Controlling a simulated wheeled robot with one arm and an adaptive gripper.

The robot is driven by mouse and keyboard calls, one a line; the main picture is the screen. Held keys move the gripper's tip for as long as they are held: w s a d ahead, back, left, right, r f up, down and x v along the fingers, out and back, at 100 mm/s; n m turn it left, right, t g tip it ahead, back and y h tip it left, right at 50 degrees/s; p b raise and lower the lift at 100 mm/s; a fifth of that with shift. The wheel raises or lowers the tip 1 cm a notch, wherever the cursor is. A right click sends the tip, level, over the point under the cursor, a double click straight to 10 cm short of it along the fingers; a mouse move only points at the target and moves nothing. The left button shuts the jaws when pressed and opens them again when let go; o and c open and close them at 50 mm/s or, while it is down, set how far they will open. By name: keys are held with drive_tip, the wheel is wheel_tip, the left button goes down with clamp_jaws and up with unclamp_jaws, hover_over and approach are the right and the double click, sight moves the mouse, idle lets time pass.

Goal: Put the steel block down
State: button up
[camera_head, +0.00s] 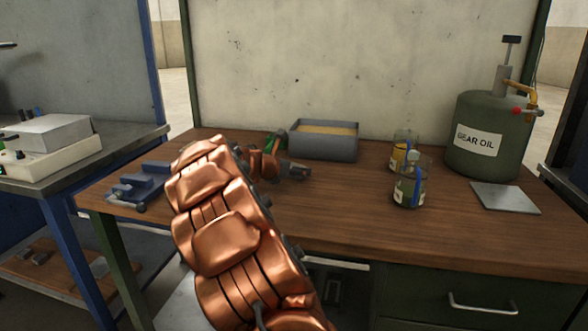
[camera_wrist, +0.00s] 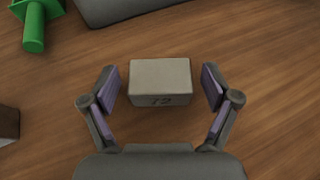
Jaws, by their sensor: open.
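The steel block (camera_wrist: 160,85) is a grey rectangular block with a dark number on its front face. In the wrist view it sits between the two fingers of my gripper (camera_wrist: 160,90), apparently resting on the wooden tabletop. My gripper is open, with a gap showing on each side of the block. I cannot make out the block there.
A grey bin (camera_head: 323,147) with sand-coloured fill stands behind my gripper, beside a green object (camera_wrist: 34,28). Two glass jars (camera_head: 411,185) stand to the right, then a flat metal plate (camera_head: 505,197) and a gear oil can (camera_head: 490,135). A blue fixture (camera_head: 150,180) is left.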

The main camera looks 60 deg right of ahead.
drive_tip(key=shift+r, duration=0.2)
drive_tip(key=p+v, duration=0.1)
drive_tip(key=v, duration=0.9)
drive_tip(key=shift+a+r, duration=0.1)
drive_tip(key=shift+a, duration=0.25)
drive_tip(key=shift+a+r, duration=0.15)
drive_tip(key=shift+a, duration=0.5)
